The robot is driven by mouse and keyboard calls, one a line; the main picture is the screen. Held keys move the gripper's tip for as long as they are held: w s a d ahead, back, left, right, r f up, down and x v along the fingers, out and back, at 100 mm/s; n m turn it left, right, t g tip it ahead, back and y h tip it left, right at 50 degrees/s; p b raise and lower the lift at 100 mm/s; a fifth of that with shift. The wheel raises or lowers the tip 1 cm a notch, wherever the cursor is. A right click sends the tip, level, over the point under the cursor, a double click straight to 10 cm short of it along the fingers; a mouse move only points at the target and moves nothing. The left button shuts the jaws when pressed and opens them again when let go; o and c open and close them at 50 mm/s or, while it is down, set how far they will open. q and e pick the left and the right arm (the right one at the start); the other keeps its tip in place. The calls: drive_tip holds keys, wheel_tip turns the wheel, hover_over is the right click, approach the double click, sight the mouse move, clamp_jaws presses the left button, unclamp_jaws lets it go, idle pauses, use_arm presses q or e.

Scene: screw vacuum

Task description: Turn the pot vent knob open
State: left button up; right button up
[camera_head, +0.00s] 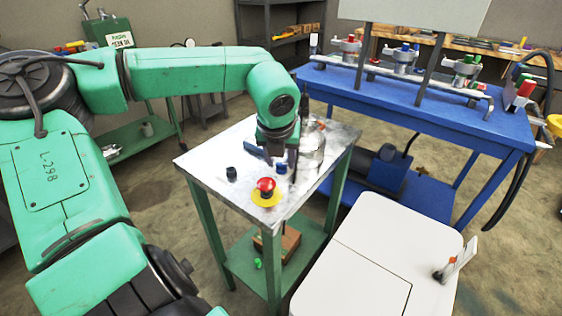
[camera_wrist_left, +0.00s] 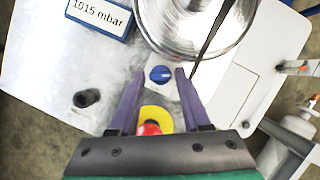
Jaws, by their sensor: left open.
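A small round blue knob (camera_wrist_left: 160,75) with a pale line across it sits on a light plate beside the metal pot (camera_wrist_left: 185,28). In the head view the knob (camera_head: 281,168) shows just below my left gripper (camera_head: 279,157), and the pot (camera_head: 313,148) stands to its right. In the left wrist view my left gripper (camera_wrist_left: 159,78) is open, its purple fingers on either side of the knob with gaps. Whether the fingertips are level with the knob or above it I cannot tell. My right gripper is not in view.
On the same metal-topped table (camera_head: 214,157) stand a red button on a yellow base (camera_head: 265,188) and a small black knob (camera_head: 231,173). A gauge reading 1015 mbar (camera_wrist_left: 98,15) lies near the pot. A blue bench (camera_head: 400,98) with valves stands behind; a white cabinet (camera_head: 385,250) is at right.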

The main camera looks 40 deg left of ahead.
use_arm(q)
drive_tip(key=shift+w+f, duration=0.15)
drive_tip(key=shift+f, duration=0.2)
clamp_jaws()
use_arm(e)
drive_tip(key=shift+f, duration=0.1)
use_arm(q)
drive_tip(key=shift+m, duration=0.3)
drive_tip(key=m+h+b, duration=0.1)
drive_tip(key=m+b, duration=0.1)
drive_tip(key=m, duration=0.1)
drive_tip(key=shift+a+t, duration=0.15)
drive_tip(key=shift+t, duration=0.25)
drive_tip(key=shift+a+r+m+h+b, duration=0.1)
drive_tip(key=shift+m+h+b, duration=0.5)
drive_tip(key=shift+m, duration=0.6)
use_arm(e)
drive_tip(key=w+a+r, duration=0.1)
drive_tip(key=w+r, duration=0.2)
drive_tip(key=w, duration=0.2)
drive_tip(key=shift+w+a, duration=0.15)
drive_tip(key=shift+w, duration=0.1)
